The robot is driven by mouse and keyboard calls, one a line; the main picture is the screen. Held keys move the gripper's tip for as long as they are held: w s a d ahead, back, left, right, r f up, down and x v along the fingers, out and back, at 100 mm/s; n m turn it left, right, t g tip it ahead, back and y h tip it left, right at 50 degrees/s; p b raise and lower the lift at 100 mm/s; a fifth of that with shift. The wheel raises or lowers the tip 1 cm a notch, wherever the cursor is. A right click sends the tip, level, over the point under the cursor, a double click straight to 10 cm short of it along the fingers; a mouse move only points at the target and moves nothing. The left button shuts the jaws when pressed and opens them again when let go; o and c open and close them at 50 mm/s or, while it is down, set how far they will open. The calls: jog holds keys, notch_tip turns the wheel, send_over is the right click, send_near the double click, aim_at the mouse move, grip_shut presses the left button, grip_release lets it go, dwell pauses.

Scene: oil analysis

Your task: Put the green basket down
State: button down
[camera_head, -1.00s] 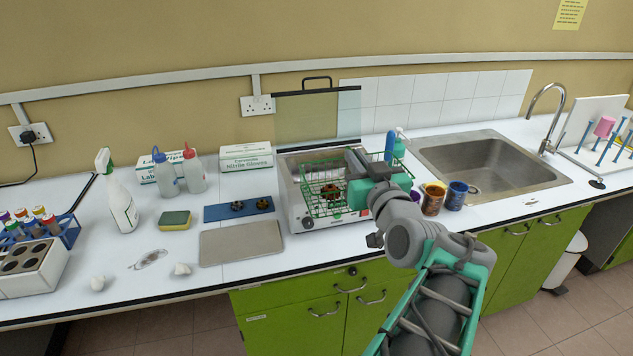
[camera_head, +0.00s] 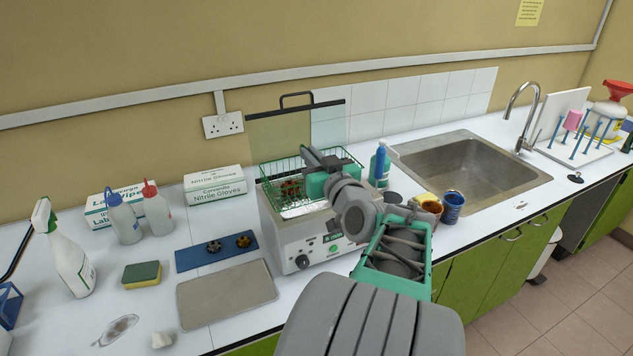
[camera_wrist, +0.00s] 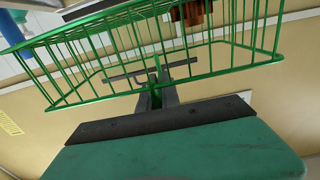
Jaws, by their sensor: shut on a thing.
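The green wire basket (camera_head: 283,170) is at the mouth of the steel bath (camera_head: 300,250), partly hidden by my arm. Its rim stands above the bath's rim; I cannot tell how far its bottom is from the bath. Brown-orange parts lie inside it. My gripper (camera_head: 313,163) is shut on the basket's near side. In the wrist view the dark fingers (camera_wrist: 156,90) close on a green upright of the basket (camera_wrist: 85,62), and a brown part (camera_wrist: 190,12) shows behind the wires.
A raised glass lid (camera_head: 282,135) stands behind the bath. A blue mat (camera_head: 217,250) with two dark parts and a grey tray (camera_head: 228,292) lie to the left. A green bottle (camera_head: 381,168), mugs (camera_head: 453,207) and the sink (camera_head: 470,175) are to the right.

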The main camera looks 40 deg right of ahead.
jog(key=w+d+f+b, duration=0.3)
jog(key=d+f, duration=0.3)
jog(key=f, duration=0.4)
jog(key=shift+b+x, duration=0.35)
jog(key=shift+x, duration=0.5)
jog(key=shift+a+f+b, duration=0.1)
jog(key=shift+f+b, duration=0.6)
jog(key=shift+b, duration=0.2)
jog(key=c, duration=1.6)
grip_release()
jog(key=shift+o, duration=0.2)
